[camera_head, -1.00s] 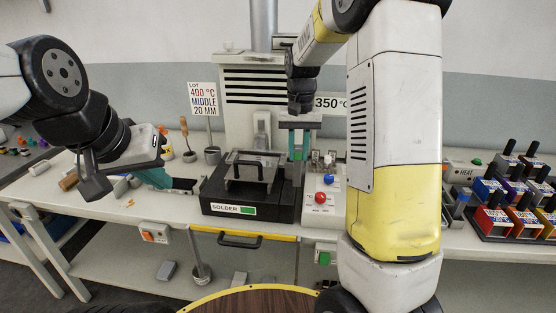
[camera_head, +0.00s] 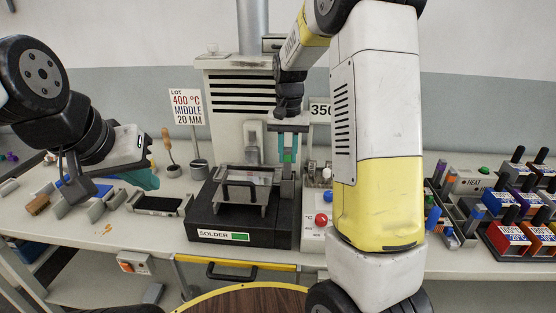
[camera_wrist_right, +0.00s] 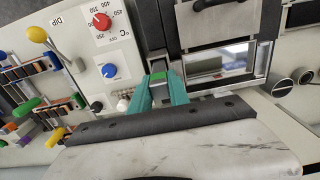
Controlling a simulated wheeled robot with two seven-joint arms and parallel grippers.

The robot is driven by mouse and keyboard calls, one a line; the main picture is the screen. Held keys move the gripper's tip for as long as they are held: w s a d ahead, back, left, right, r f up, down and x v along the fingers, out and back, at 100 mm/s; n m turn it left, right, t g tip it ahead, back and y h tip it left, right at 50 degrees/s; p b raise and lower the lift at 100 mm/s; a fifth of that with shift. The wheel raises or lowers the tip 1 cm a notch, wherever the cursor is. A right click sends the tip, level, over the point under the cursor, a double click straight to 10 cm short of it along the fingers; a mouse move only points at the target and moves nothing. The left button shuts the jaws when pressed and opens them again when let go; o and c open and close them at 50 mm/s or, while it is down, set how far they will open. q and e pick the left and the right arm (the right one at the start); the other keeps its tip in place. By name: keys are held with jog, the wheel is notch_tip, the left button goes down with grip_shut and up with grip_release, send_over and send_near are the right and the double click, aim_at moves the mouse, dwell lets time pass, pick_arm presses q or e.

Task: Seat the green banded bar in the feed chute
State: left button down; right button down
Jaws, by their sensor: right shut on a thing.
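My right gripper (camera_head: 288,160) is above the right side of the black solder station (camera_head: 232,222). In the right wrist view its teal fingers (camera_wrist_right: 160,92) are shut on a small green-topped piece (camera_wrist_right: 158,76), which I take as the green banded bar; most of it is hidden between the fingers. A narrow grey upright part (camera_head: 287,188), perhaps the feed chute, stands just below the fingers; I cannot tell whether the bar touches it. My left gripper (camera_head: 147,180) hangs over the left of the bench, its fingertips partly hidden.
A control box with a red knob (camera_head: 321,220) stands just right of the station. A black-topped tray (camera_head: 158,205) lies to its left. Colored blocks (camera_head: 505,235) fill a rack at the right. My right arm hides part of the bench.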

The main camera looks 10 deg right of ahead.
aim_at(288, 165)
jog(key=shift+f, duration=1.8)
jog(key=shift+f, duration=0.15)
